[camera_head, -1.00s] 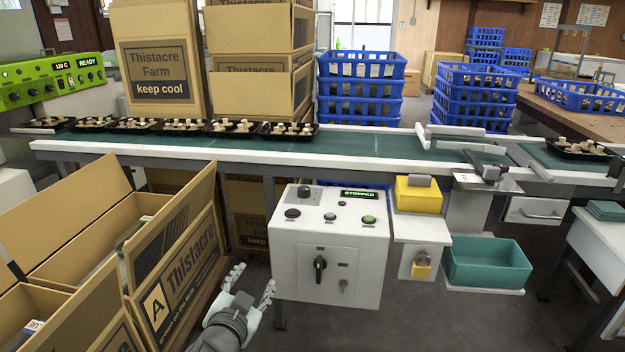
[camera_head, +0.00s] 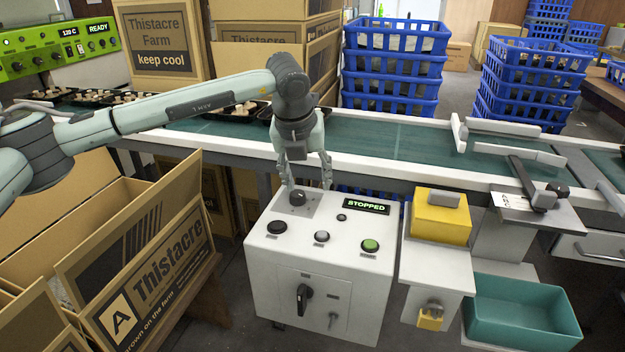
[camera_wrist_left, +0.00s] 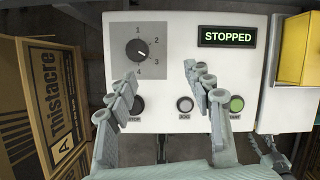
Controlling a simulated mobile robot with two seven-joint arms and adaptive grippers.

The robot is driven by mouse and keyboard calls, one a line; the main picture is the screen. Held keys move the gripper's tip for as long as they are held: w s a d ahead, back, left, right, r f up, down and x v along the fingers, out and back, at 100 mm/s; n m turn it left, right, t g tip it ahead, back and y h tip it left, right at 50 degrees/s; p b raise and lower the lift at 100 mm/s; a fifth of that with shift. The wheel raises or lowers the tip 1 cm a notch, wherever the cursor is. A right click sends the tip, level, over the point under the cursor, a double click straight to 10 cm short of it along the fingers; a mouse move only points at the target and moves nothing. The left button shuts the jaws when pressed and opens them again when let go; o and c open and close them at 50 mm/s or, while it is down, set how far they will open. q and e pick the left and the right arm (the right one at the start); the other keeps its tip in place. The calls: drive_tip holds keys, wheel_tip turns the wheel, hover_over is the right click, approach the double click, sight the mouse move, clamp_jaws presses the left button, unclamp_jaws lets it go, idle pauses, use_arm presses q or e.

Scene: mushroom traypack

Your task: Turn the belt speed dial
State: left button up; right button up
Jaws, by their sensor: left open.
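The belt speed dial (camera_head: 297,198) is a dark round knob on a grey plate on top of the white control box (camera_head: 335,273). In the left wrist view the dial (camera_wrist_left: 137,50) has a white pointer mark and a scale numbered 1 to 4; the pointer is toward the lower right, near 3. My left gripper (camera_head: 307,186) is above the dial, pointing down. In the left wrist view its fingers (camera_wrist_left: 160,85) are spread apart with nothing between them, and the dial lies beyond the left fingertips. My right gripper is not in view.
The display (camera_head: 366,206) reads STOPPED. Black, white and green buttons sit on the box top, the green button (camera_head: 370,245) at the right. The conveyor belt (camera_head: 390,137) runs behind. An open carton (camera_head: 150,260) stands left, a teal bin (camera_head: 522,308) right.

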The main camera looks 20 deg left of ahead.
sight(297, 193)
use_arm(q)
drive_tip(key=shift+n+y, duration=0.3)
drive_tip(key=shift+y, duration=0.3)
drive_tip(key=w+a+f, duration=0.2)
drive_tip(key=f, duration=0.1)
drive_tip(key=w+a+f, duration=0.1)
drive_tip(key=shift+w+a+f+p, duration=0.1)
drive_tip(key=shift+a+f+p, duration=0.1)
drive_tip(key=shift+f+p, duration=0.15)
drive_tip(key=shift+w+f, duration=0.25)
drive_tip(key=shift+f, duration=0.25)
drive_tip(key=c, duration=1.2)
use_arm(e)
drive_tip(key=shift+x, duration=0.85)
